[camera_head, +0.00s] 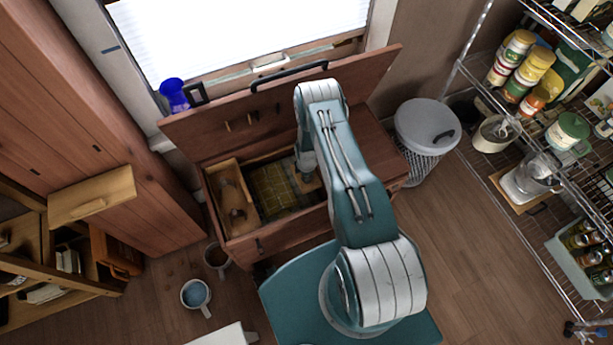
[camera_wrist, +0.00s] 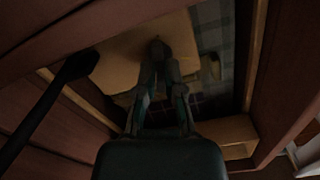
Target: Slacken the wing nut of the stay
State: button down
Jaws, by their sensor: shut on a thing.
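An open wooden chest (camera_head: 285,232) stands below the window, with its lid (camera_head: 225,122) raised. My gripper (camera_wrist: 158,62) reaches down inside the chest and is hidden behind my arm in the head view. In the wrist view its fingers are closed together at the tips on a small dark rounded thing (camera_wrist: 158,47). This sits in front of a tan wooden board (camera_wrist: 120,55). It is too dark to tell whether that thing is the wing nut.
A chequered cloth (camera_head: 270,188) lies in the chest beside a tan inner tray (camera_head: 222,178). A lidded bin (camera_head: 427,128) and wire shelves (camera_head: 510,205) stand at the right. Two mugs are on the floor, one white (camera_head: 196,295). A blue cup (camera_head: 174,93) stands by the window.

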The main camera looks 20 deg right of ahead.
jog(key=shift+s+a+f+n, duration=0.15)
jog(key=shift+s+n, duration=0.1)
jog(key=shift+n, duration=0.4)
jog(key=shift+s+d+f+n, duration=0.1)
jog(key=shift+s+n, duration=0.1)
jog(key=shift+n, duration=1.05)
jog(key=c, duration=0.7)
grip_release()
jog(key=shift+w, duration=0.1)
jog(key=shift+w, duration=0.15)
jog(key=shift+w+r, duration=0.1)
jog(key=shift+r, duration=3.55)
